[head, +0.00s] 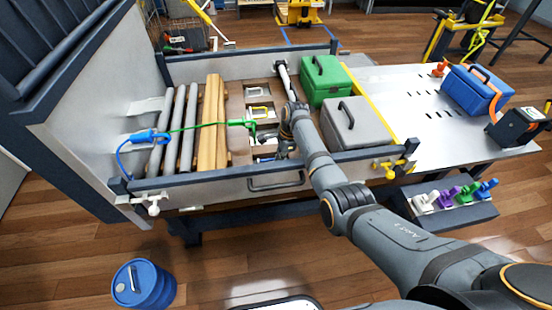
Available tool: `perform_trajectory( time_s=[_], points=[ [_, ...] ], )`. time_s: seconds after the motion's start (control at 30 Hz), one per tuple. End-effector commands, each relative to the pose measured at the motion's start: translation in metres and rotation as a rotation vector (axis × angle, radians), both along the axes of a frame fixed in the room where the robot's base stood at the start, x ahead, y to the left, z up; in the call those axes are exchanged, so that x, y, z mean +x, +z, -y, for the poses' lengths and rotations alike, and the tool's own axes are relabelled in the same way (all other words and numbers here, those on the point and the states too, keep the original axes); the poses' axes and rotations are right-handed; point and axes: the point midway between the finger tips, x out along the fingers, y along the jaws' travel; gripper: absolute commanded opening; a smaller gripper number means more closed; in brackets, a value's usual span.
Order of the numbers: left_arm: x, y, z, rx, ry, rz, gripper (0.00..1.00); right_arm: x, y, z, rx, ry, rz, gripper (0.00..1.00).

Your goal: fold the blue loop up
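The blue loop (124,162) hangs at the left end of the workbench, over its pale end panel. It runs up to a blue buckle (150,137) lying by the grey rollers. A green strap (195,127) stretches from the buckle to the right and ends at a green hook (249,123) near the compartments. My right arm reaches in from the lower right over the bench, and its wrist is above the compartments, well to the right of the blue loop. Its fingers are too small and hidden to tell open from shut. My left gripper is out of view.
Grey rollers (184,130) and wooden slats (213,122) lie across the bench. A green case (325,80) and a grey case (352,126) stand right of the compartments. A blue barrel (144,286) stands on the floor in front. The front rail (215,180) borders the bench.

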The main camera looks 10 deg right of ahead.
Motion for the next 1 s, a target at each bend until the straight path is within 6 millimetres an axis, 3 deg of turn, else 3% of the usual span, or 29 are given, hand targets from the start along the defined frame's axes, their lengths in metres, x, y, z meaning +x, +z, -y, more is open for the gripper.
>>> perform_trajectory(
  time_s=[0.2,1.0],
  points=[
    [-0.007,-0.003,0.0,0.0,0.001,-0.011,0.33,0.0,0.0,0.001,-0.003,0.0,-0.001,0.0],
    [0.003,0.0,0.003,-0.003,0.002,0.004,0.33,0.0,0.0,0.001,-0.002,0.0,0.0,0.0]
  ],
)
